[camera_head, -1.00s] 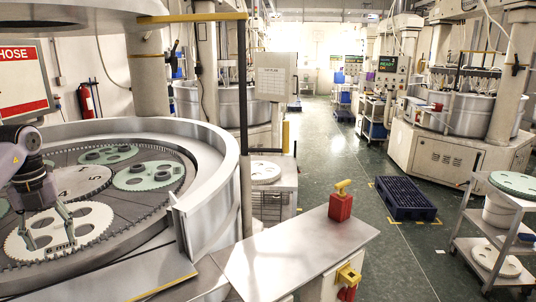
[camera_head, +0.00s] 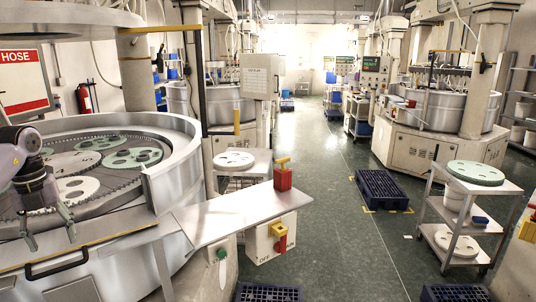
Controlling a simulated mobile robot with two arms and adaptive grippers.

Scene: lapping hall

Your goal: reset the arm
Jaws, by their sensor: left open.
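My left gripper (camera_head: 51,238) is at the left edge, its two fingers spread apart and pointing down, with nothing between them. It hangs in front of the near rim of the big round lapping machine (camera_head: 178,168). On the machine's toothed plate lie a white carrier disc (camera_head: 82,188) and green carrier discs (camera_head: 133,157), apart from the gripper. Only the end of my left arm shows. My right gripper is not in view.
A metal shelf (camera_head: 215,215) with a red block (camera_head: 283,180) juts from the machine. A white disc (camera_head: 234,160) lies on a stand behind it. A dark blue pallet (camera_head: 382,190) lies on the floor. A trolley (camera_head: 470,215) with discs stands at right. The middle aisle is clear.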

